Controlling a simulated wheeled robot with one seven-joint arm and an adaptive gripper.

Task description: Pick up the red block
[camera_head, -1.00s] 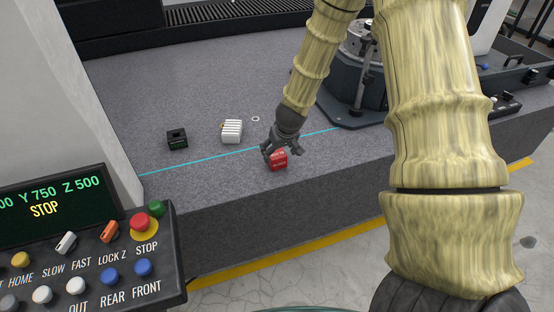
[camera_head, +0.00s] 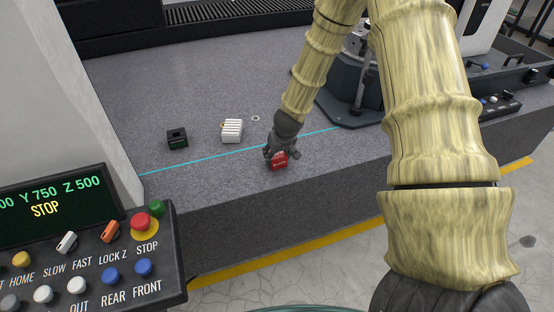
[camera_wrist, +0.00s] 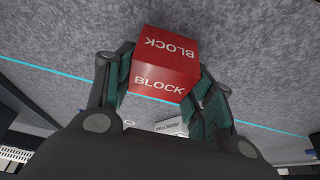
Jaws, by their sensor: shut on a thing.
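The red block (camera_head: 279,161) is on the grey granite bed (camera_head: 220,180) near its front edge. In the wrist view the red block (camera_wrist: 165,65) shows "BLOCK" in white on two faces. My gripper (camera_head: 280,155) is over it in the head view. In the wrist view my gripper (camera_wrist: 165,92) has a finger on each side of the block, shut on it. I cannot tell whether the block's underside touches the granite.
A white ribbed block (camera_head: 231,131) and a black block-like part (camera_head: 177,139) stand to the left. A small white ring (camera_head: 255,119) lies behind. A dark machine base (camera_head: 345,105) stands behind right. A control panel (camera_head: 80,250) is front left. Granite between is clear.

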